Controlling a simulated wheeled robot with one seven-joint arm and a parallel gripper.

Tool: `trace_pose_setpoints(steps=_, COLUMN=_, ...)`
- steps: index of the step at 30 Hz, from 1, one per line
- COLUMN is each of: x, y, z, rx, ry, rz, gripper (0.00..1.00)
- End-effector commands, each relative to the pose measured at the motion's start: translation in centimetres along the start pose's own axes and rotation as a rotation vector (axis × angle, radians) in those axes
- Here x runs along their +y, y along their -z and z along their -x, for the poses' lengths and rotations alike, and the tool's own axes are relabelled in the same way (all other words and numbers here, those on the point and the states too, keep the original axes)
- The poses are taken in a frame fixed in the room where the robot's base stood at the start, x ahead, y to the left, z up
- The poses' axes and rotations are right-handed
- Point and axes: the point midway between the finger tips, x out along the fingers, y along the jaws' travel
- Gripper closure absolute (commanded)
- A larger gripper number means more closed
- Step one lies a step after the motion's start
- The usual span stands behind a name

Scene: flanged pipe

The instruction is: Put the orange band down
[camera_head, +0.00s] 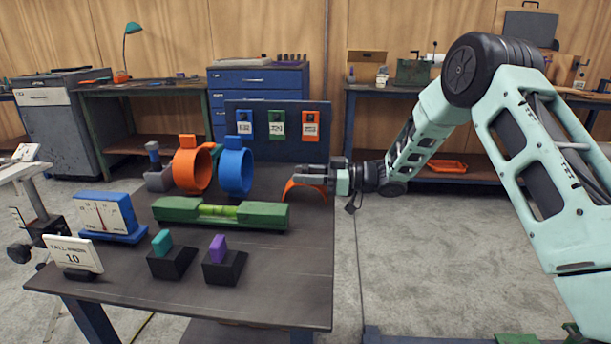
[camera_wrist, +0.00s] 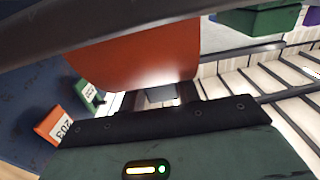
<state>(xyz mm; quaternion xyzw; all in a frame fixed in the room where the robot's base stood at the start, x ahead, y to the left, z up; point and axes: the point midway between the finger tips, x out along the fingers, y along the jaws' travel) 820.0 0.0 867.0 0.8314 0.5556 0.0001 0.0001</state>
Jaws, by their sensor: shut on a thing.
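An orange band (camera_head: 303,187), a curved open strip, is held at the right edge of the dark table. My gripper (camera_head: 325,178) is shut on it, coming from the right. In the wrist view the orange band (camera_wrist: 135,62) fills the space between the fingers and hides part of the scene behind. Whether its lower ends touch the table, I cannot tell. A grey pipe (camera_head: 158,178) stands at the table's back left, with an orange ring (camera_head: 187,166) and a blue ring (camera_head: 235,167) beside it, each upright with a tab on top.
A green spirit level (camera_head: 180,210) lies across the table (camera_head: 290,270). A blue gauge (camera_head: 110,216), a number card (camera_head: 72,256) and two black blocks with teal (camera_head: 161,243) and purple (camera_head: 217,248) pieces stand in front. A blue tag board (camera_head: 287,150) rises behind. The front right tabletop is clear.

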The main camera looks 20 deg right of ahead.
Motion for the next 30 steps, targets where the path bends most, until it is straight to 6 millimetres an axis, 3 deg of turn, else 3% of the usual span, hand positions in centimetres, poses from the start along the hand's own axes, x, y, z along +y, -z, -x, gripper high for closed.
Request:
trace_pose_setpoints(steps=6, x=0.0, y=-0.3, z=0.0, rx=0.0, ry=0.0, rz=-0.001, gripper=0.91)
trace_pose_setpoints(steps=7, x=0.0, y=-0.3, z=0.0, rx=0.0, ry=0.0, rz=-0.001, gripper=0.62)
trace_pose_setpoints(steps=9, x=0.0, y=-0.3, z=0.0, rx=0.0, ry=0.0, rz=0.0, gripper=0.46)
trace_pose_setpoints(steps=20, x=0.0, y=0.2, z=0.1, rx=0.0, ry=-0.001, rz=0.0, gripper=0.46)
trace_pose_setpoints(steps=30, x=0.1, y=0.1, z=6.4, rx=0.0, ry=-0.005, rz=-0.001, gripper=0.46)
